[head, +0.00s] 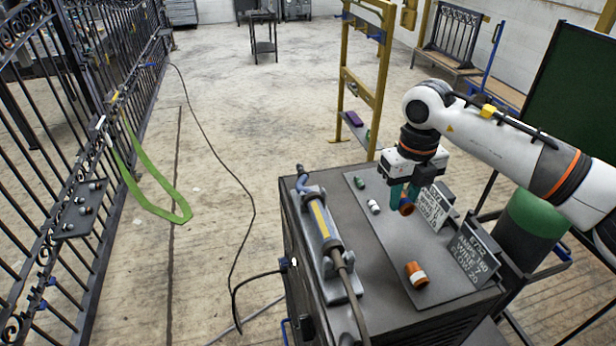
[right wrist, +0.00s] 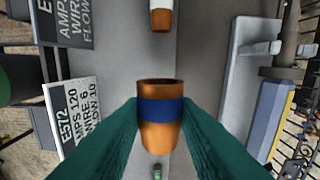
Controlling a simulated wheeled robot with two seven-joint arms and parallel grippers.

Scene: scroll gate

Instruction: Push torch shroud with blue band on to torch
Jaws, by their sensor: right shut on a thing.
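The copper-coloured shroud with a blue band (right wrist: 161,110) is between the green fingers of my right gripper (right wrist: 160,118) in the right wrist view. My right gripper (head: 404,200) is shut on it over the cabinet top in the head view, where the shroud (head: 407,207) is partly hidden by the fingers. The torch (head: 320,222), grey with a yellow strip, lies in a holder along the left side of the cabinet top, apart from the shroud. It also shows at the right of the right wrist view (right wrist: 268,115). My left gripper is not in view.
A copper shroud with a white band (head: 416,275) lies nearer on the cabinet top (head: 395,265). Two small pieces (head: 373,206) (head: 359,182) lie farther back. Label plates (head: 474,254) (head: 434,207) stand along the right edge. A black gate (head: 75,180) stands at left.

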